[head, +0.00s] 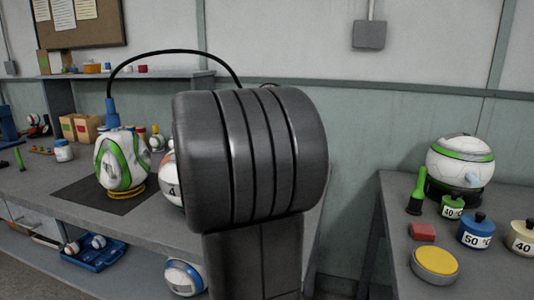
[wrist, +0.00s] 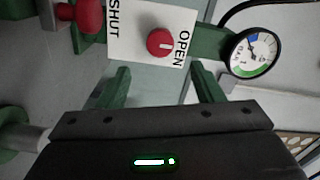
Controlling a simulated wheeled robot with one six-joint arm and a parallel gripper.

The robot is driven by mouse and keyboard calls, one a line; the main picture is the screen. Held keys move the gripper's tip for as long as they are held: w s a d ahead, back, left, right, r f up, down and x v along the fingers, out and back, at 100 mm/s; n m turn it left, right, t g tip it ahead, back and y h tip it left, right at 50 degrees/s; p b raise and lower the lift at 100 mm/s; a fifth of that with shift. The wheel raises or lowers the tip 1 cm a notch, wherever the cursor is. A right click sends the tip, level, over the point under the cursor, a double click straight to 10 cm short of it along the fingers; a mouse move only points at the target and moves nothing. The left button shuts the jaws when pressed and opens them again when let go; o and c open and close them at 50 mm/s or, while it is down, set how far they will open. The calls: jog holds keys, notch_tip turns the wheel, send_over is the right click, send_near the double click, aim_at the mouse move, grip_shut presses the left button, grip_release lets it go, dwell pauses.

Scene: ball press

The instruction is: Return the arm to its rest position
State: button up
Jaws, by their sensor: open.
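My arm (head: 250,160) fills the middle of the head view as a thick dark grey link with ribbed bands, standing upright. My gripper does not show in the head view. In the wrist view my gripper (wrist: 160,74) has two green fingers spread apart with nothing between them. Just beyond the fingertips is a white plate (wrist: 135,48) lettered SHUT and OPEN, with a red knob (wrist: 160,42) on it. I cannot tell whether the fingers touch the plate.
A round gauge (wrist: 251,52) and a red handle (wrist: 89,16) flank the plate. In the head view, a green-and-white ball (head: 122,160) with a hose stands on the left bench. Another ball (head: 460,160), weights and a yellow-topped button (head: 436,262) are on the right table. A gap separates the tables.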

jog(key=w+d+n+p, duration=0.3)
jog(key=w+n+p, duration=0.6)
jog(key=n+p, duration=0.7)
jog(key=shift+w+r+n, duration=0.15)
jog(key=shift+w+n, duration=0.05)
jog(key=shift+n, duration=0.8)
dwell(0.6)
